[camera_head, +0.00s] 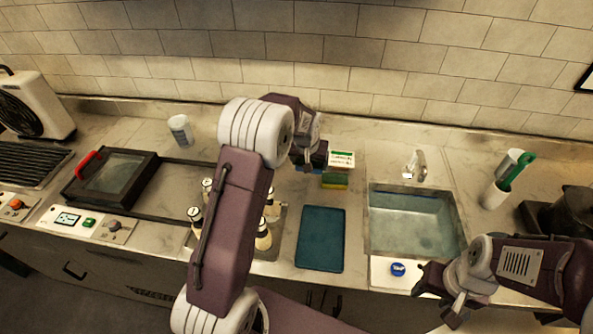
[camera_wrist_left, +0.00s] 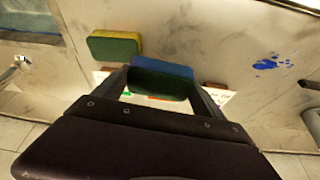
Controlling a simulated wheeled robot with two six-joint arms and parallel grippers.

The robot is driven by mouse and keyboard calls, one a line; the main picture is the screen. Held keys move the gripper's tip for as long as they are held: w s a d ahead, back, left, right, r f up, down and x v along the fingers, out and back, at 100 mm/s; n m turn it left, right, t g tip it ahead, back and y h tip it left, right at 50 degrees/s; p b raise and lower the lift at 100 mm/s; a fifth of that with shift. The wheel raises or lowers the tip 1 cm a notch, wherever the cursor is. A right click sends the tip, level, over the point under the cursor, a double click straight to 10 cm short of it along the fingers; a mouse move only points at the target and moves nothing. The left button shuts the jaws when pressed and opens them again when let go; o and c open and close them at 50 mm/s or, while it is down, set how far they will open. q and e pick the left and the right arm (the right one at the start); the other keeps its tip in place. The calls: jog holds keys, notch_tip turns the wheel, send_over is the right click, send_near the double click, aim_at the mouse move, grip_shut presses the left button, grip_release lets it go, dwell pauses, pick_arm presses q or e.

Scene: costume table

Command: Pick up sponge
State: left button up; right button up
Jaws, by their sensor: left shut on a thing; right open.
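A blue sponge with a dark green side (camera_wrist_left: 160,80) sits between the fingers of my left gripper (camera_wrist_left: 158,92), which is shut on it. In the head view the left gripper (camera_head: 312,158) is at the back of the counter, left of the sink, and mostly hides this sponge (camera_head: 319,159). A second sponge, yellow and green (camera_wrist_left: 115,47), lies beside it, apart from the fingers; it also shows in the head view (camera_head: 334,181). My right gripper (camera_head: 447,300) is open and empty near the sink's front right corner.
A white-and-green labelled packet (camera_head: 342,159) is behind the sponges. The sink (camera_head: 412,218), a blue-green mat (camera_head: 320,240), several bottles (camera_head: 263,238) and a lidded grill (camera_head: 113,180) occupy the counter. A green-handled brush (camera_head: 520,172) stands at right.

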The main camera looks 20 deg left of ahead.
pick_arm(q)
jog(key=w+d+r, duration=0.1)
jog(key=d+r, duration=0.3)
jog(key=d, duration=0.2)
jog(key=shift+w+d, duration=0.35)
jog(key=shift+d, duration=0.05)
